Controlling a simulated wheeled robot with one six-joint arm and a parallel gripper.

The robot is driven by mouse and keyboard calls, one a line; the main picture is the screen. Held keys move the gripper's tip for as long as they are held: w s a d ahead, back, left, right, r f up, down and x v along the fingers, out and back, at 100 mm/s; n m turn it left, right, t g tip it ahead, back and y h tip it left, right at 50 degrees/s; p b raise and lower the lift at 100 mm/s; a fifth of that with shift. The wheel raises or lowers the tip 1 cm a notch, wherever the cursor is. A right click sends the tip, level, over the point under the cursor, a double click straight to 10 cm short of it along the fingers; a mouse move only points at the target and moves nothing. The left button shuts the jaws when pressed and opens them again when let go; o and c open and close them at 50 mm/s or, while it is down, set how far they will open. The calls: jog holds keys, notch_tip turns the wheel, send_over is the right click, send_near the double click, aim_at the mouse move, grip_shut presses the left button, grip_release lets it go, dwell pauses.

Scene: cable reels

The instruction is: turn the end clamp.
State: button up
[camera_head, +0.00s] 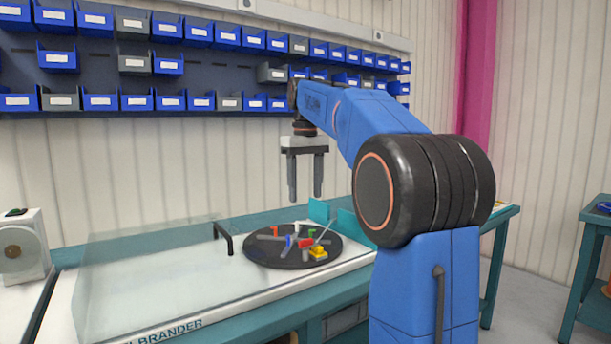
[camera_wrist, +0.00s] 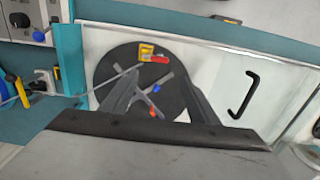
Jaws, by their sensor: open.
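A round dark reel disc (camera_head: 262,258) lies on the white bench top and also shows in the wrist view (camera_wrist: 112,62). On it sit small coloured parts: a yellow block (camera_head: 318,254), a red piece (camera_head: 306,243), a blue piece (camera_head: 289,242), a green piece (camera_head: 311,233) and an orange-red piece (camera_head: 275,231). A thin grey cable runs off the disc near the yellow block (camera_wrist: 146,50). I cannot tell which part is the end clamp. My gripper (camera_head: 305,198) hangs above the disc, fingers down, open and empty. In the wrist view its fingers (camera_wrist: 160,76) partly hide the disc.
A clear panel (camera_head: 150,262) covers the bench left of the disc, with a black handle (camera_head: 229,240) beside the disc. A teal bracket (camera_head: 319,210) stands behind the disc. Blue and grey bins (camera_head: 165,62) hang on the wall. A white device (camera_head: 20,250) stands far left.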

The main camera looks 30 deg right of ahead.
jog(key=shift+r, duration=2)
jog(key=s+a+f+t, duration=0.1)
jog(key=s+a+f, duration=0.4)
jog(key=s+f, duration=0.5)
jog(key=s+a+f+t, duration=0.2)
jog(key=s+a+f, duration=0.3)
jog(key=s+f, duration=0.5)
jog(key=s+a+f+t, duration=0.1)
jog(key=s+a+f, duration=0.4)
jog(key=s+f, duration=0.5)
notch_tip(320, 180, down, 4)
jog(key=shift+s+a+f+m+t, duration=0.1)
jog(key=shift+s+a+m+t, duration=0.05)
jog(key=shift+a+m+t, duration=0.2)
